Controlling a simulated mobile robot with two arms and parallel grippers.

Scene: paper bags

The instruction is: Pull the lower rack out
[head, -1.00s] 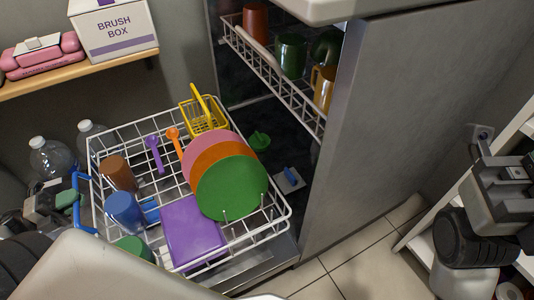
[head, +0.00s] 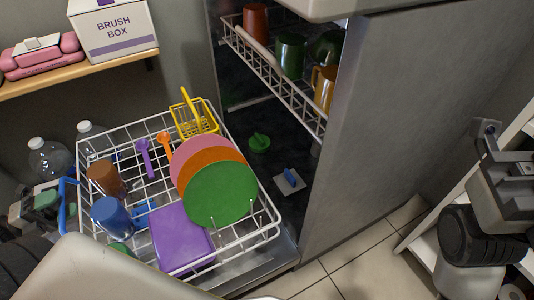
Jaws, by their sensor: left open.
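The lower rack (head: 97,137) is a white wire rack with a blue handle (head: 66,210) on its left side. It stands well out of the dishwasher, over the open door (head: 255,268). It holds pink, orange and green plates (head: 222,195), a purple board (head: 182,238), brown and blue cups (head: 112,217), a purple and an orange spoon, and a yellow basket (head: 196,120). My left gripper (head: 40,205) is open beside the blue handle; my arm hides part of it, and contact is unclear. My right gripper (head: 490,165) hangs at the right edge, away from the rack; its jaws are unclear.
The upper rack (head: 275,75) with several mugs is above the dark tub. A green item (head: 259,143) and a blue-topped piece (head: 290,180) lie inside the dishwasher. Clear bottles (head: 47,157) stand left of the rack. A wooden shelf (head: 85,72) holds the brush box.

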